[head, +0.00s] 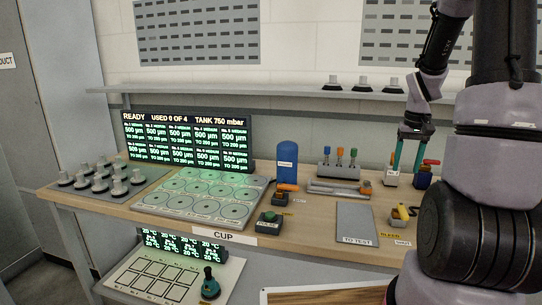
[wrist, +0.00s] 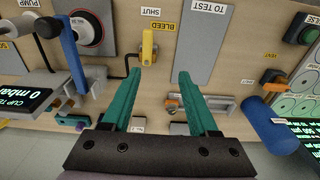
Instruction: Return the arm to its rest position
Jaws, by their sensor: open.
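My gripper (head: 405,170) hangs over the right part of the wooden bench (head: 330,258), with its teal fingers pointing down. In the wrist view its two fingers (wrist: 160,75) are spread apart, with nothing between them. Beyond the fingertips, bare wood and a yellow valve handle (wrist: 148,48) show, apart from the fingers. My arm comes down from the upper right of the head view and hides the right end of the bench.
A blue tank (head: 287,165) and a lit display (head: 187,140) stand at the back. A round-marked board (head: 205,219) and several grey cups (head: 101,177) lie left. A rack of coloured-handled tools (head: 339,168) stands left of my gripper. A wall shelf (head: 250,90) runs behind.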

